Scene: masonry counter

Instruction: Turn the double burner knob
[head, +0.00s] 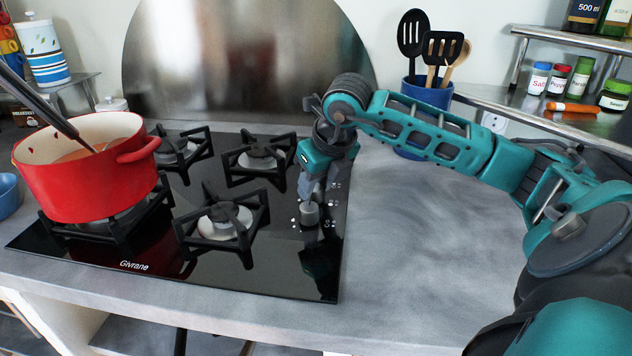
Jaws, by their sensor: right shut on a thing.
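The black glass cooktop (270,275) is set in the grey counter. Its knobs are on the right side of the glass, with small white markings around them. A grey cylindrical knob (309,214) shows right at the fingertips. My right gripper (314,196) points down over this knob area and is shut on a knob. The fingers and wrist hide much of the knob row, so I cannot tell for certain which burner the held knob belongs to. My left gripper is not in view.
A red pot (90,185) with a utensil in it stands on the left burner grate. Bare grates (222,220) fill the middle. A blue utensil holder (428,95) stands behind my right arm. A metal shelf (500,99) with spice jars is at right. The counter right of the cooktop is clear.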

